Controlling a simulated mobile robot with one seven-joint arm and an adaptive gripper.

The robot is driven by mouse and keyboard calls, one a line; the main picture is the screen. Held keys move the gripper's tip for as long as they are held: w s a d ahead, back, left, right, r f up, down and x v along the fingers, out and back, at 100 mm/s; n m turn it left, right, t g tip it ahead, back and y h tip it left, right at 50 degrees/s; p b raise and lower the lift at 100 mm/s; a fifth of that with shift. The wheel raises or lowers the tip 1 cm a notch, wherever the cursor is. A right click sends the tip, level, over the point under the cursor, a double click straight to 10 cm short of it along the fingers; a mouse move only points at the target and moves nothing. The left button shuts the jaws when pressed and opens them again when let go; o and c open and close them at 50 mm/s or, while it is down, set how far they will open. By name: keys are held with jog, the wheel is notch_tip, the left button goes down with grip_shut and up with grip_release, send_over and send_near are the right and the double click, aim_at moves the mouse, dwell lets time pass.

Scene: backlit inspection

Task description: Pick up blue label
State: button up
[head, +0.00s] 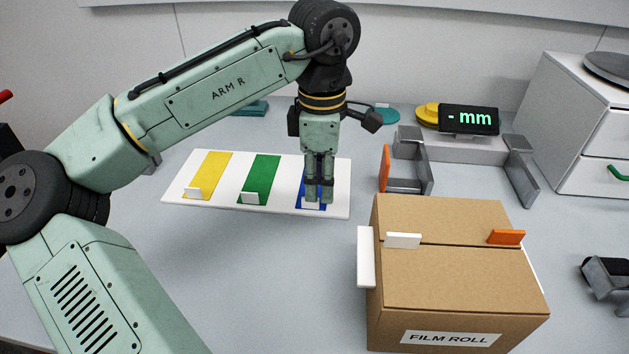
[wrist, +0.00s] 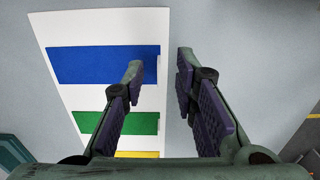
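The blue label (head: 301,188) lies flat at the right end of a white board (head: 340,190). It also shows in the wrist view (wrist: 90,65), where a small white tab (wrist: 159,51) stands at its end. My gripper (head: 319,198) points down over the tab end of the label and partly hides it in the head view. In the wrist view my gripper (wrist: 160,72) is open, with an empty gap between the fingertips. The tab lines up with this gap; I cannot tell how far below the tips it is.
Green (head: 260,180) and yellow (head: 208,175) labels lie left on the board. A cardboard FILM ROLL box (head: 440,285) with white and orange tabs stands front right. Behind it are a grey metal fixture (head: 412,165) and a "mm" display (head: 468,119). The table front left of the box is clear.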

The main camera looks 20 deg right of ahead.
aim_at(319, 195)
notch_tip(319, 195, down, 4)
jog(key=shift+w+a, duration=0.1)
jog(key=shift+c, duration=0.4)
grip_shut()
